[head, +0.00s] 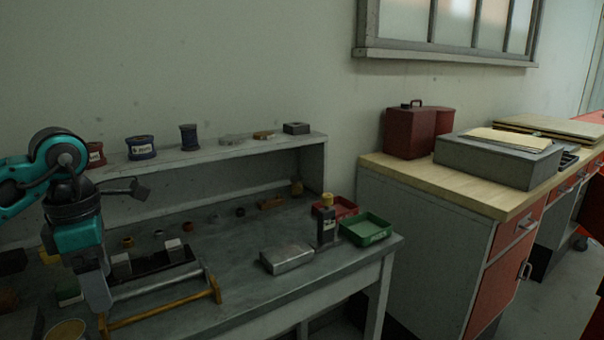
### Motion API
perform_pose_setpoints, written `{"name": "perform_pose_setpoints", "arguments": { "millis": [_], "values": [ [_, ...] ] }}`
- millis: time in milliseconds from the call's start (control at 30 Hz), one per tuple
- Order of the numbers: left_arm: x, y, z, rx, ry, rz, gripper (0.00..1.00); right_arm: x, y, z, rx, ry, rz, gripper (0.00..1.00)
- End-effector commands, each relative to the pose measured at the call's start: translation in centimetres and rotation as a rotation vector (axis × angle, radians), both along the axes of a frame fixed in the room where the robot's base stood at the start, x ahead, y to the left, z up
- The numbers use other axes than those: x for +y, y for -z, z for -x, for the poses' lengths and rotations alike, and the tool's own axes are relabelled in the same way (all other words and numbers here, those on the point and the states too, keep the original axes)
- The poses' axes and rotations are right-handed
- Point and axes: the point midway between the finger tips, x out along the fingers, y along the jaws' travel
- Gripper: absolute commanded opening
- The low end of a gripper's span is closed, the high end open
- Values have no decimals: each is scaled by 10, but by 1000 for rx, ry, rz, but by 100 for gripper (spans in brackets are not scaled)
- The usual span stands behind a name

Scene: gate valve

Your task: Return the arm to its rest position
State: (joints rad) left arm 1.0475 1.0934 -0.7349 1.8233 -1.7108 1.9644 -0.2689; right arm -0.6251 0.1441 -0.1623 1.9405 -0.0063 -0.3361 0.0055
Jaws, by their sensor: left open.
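My left arm comes in from the left edge. My left gripper (97,296) points down over the left part of the grey workbench (235,245), open. I cannot tell whether it touches anything, and nothing shows held in it. To its right on the bench lie a frame with a yellow-orange bar (165,307) and a metal rod (160,284), and a dark block with pale pieces (150,262). My right gripper is not in view. I cannot make out a gate valve.
A shelf (235,152) with spools stands behind the bench. A metal box (287,258), a dark upright bottle-like item (326,225), a green tray (367,229) and a red tray (340,207) sit to the right. A wood-topped cabinet (440,185) stands further right. The bench's front middle is clear.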

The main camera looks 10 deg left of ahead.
Motion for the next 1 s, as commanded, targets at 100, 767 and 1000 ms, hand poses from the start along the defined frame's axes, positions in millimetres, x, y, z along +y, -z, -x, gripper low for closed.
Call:
{"name": "perform_pose_setpoints", "arguments": {
  "millis": [100,767,1000],
  "values": [
    [-60,33,0,27,64,223,76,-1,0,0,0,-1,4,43],
    [-274,43,1,508,-923,1917,76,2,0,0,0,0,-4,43],
    [-214,149,-9,743,-1972,2094,76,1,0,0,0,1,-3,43]
  ]
}}
